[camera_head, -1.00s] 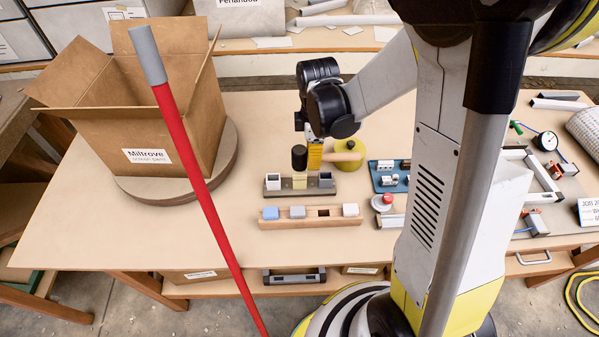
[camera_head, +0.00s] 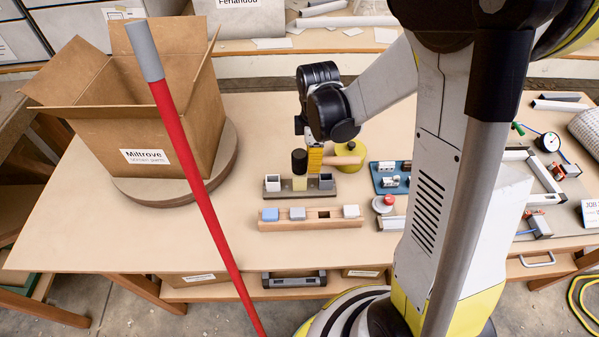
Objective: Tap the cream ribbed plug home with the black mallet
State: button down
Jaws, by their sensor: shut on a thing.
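The black mallet has a dark cylindrical head (camera_head: 299,161) and a pale wooden handle (camera_head: 346,160). My gripper (camera_head: 315,158), with yellow fingers, is shut on the mallet between head and handle end. The head is directly above the cream ribbed plug (camera_head: 299,183), in the middle of a small dark rack (camera_head: 318,191). The plug's top is hidden by the head, and its ribs are too small to make out. I cannot tell whether head and plug touch. A white block (camera_head: 273,182) and a grey block (camera_head: 326,181) flank the plug.
A wooden bar (camera_head: 338,223) with blue and whitish blocks lies in front of the rack. A yellow-green round pot (camera_head: 347,150) is behind the handle. A blue tray (camera_head: 389,184) and red button (camera_head: 389,200) stand right. A cardboard box (camera_head: 190,130) and red pole (camera_head: 190,160) are left.

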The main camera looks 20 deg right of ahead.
jog(key=shift+r, duration=0.4)
notch_tip(320, 180, up, 5)
jog(key=p, duration=0.4)
jog(key=shift+r, duration=0.1)
jog(key=shift+w, duration=0.1)
